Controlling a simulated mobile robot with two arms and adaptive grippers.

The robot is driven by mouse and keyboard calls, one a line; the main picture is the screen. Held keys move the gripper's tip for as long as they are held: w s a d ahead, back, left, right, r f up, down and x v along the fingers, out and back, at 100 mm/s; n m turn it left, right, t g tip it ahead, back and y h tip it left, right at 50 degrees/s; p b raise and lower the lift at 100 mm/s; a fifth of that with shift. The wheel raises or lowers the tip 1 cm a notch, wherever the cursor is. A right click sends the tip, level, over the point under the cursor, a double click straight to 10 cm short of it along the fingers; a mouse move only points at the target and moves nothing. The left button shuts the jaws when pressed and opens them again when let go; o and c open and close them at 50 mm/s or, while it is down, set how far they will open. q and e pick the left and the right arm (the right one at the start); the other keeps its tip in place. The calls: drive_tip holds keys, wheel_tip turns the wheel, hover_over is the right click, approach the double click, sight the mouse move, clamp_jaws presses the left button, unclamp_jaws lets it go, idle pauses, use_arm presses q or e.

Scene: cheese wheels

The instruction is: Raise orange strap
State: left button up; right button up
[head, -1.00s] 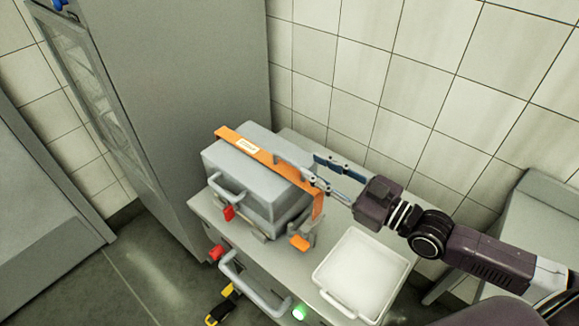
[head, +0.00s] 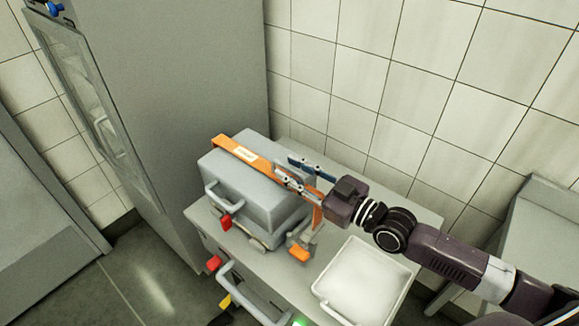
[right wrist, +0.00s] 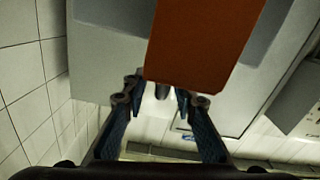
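The orange strap (head: 238,151) runs across the top of a grey box-like press (head: 240,190) and bends down over its right side. It carries a small pale label. My right gripper (head: 287,167) is at the right part of the strap, with its two fingers spread apart. In the right wrist view the strap (right wrist: 200,45) fills the top middle, close in front of the gripper (right wrist: 160,92). Its lower end overlaps the right fingertip in the picture. I cannot tell whether a finger touches it. My left gripper is not in view.
The press stands on a grey cabinet (head: 420,222) with a white tray (head: 362,282) at its front right. A tall grey cabinet (head: 190,100) is close on the left, a tiled wall behind.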

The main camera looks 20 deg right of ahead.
drive_tip(key=shift+w+a, duration=0.3)
drive_tip(key=shift+w, duration=0.1)
clamp_jaws()
